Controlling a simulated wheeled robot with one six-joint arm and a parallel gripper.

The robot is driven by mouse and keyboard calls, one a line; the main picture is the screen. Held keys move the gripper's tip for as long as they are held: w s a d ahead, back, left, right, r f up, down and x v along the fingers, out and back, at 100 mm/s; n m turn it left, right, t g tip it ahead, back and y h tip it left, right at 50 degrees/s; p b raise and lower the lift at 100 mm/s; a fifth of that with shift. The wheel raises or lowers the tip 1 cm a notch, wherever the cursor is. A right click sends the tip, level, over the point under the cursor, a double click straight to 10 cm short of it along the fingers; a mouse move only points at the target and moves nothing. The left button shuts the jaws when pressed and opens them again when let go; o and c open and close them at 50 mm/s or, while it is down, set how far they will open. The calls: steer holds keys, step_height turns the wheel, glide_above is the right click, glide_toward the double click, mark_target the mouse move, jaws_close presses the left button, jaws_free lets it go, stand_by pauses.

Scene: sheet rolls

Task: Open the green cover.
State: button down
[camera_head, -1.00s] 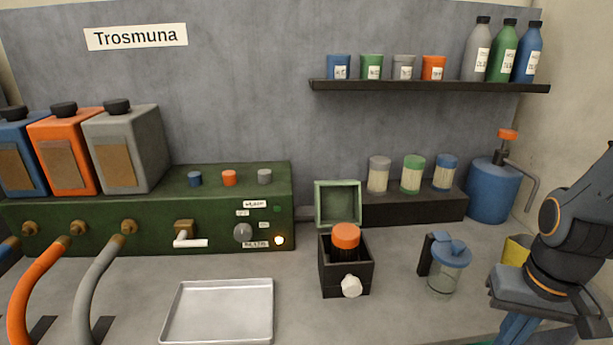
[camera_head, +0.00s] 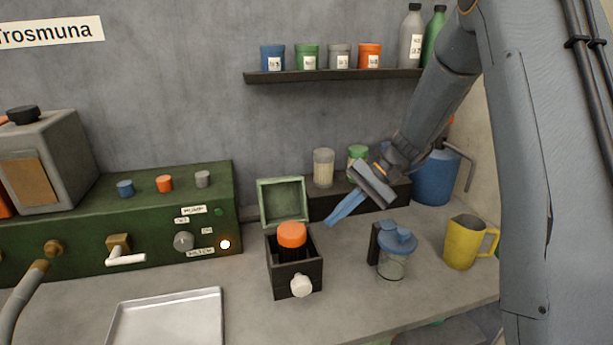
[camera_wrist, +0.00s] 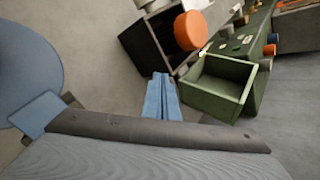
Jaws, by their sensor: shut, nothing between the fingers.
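The green cover (camera_head: 282,202) stands raised at the back of a small dark box (camera_head: 296,278), its hollow inner side facing forward. It also shows in the wrist view (camera_wrist: 218,88). An orange-capped piece (camera_head: 291,235) sits in the box, and a white knob (camera_head: 301,285) is on the box's front. My gripper (camera_head: 333,220) has blue fingers, shut and empty, to the right of the cover above the counter. In the wrist view its fingers (camera_wrist: 162,97) point toward the box and the cover, apart from both.
A jar with a blue lid (camera_head: 396,243) and a yellow mug (camera_head: 467,242) stand right of the box. A green machine (camera_head: 120,215) and a metal tray (camera_head: 170,318) are left. A shelf (camera_head: 330,76) with cups hangs above. Counter between box and jar is clear.

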steer(key=w+d+r+t+y, duration=0.15)
steer(key=w+y, duration=0.25)
steer(key=w, duration=0.4)
steer(key=w+d+r+t+y, duration=0.1)
steer(key=w+r+t+y, duration=0.2)
steer(key=w, duration=0.5)
steer(key=s+a+g+p, duration=0.1)
steer(key=s+a+p, duration=0.1)
steer(key=a+p, duration=0.4)
steer(key=shift+s+a+y+p, duration=0.2)
steer(key=shift+a+y+p, duration=0.15)
steer(key=shift+a, duration=1.25)
